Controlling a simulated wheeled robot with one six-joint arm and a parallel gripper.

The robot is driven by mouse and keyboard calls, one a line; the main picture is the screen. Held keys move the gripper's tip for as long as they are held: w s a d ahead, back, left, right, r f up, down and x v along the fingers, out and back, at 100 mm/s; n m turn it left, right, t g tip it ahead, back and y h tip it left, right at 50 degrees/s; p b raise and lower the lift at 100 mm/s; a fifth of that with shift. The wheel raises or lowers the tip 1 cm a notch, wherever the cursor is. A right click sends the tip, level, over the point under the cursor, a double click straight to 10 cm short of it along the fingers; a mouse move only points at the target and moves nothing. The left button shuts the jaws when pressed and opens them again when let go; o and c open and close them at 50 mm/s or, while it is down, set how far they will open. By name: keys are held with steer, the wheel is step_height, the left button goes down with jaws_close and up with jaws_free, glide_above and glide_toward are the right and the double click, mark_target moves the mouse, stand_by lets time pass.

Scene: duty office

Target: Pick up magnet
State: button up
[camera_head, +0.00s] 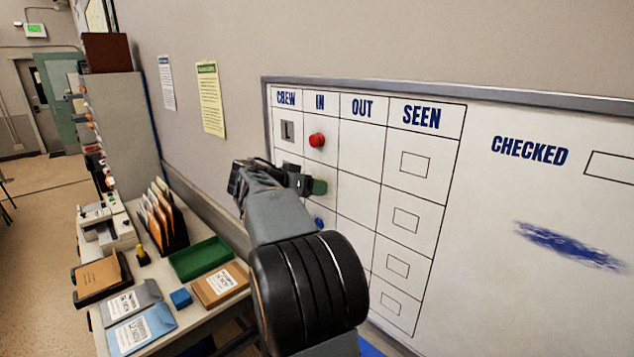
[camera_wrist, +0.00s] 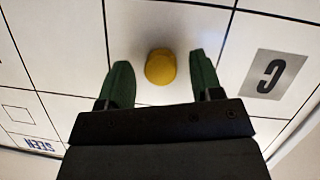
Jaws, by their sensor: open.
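The whiteboard (camera_head: 363,145) has a grid headed CREW, IN, OUT and SEEN. A round yellow magnet (camera_wrist: 160,66) is on the board in the wrist view, between the two green fingertips of my gripper (camera_wrist: 160,62), with a gap on each side. My gripper is open and empty. In the head view my gripper (camera_head: 308,184) is near the IN column, and the yellow magnet is hidden behind it. A red magnet (camera_head: 317,140) sits in the top IN cell, above my gripper. A blue magnet (camera_head: 319,223) shows partly below it.
A blue smear (camera_head: 570,245) marks the board's right part.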

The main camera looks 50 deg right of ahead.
steer(key=shift+f, duration=0.1)
steer(key=c, duration=1)
steer(key=shift+b, duration=0.3)
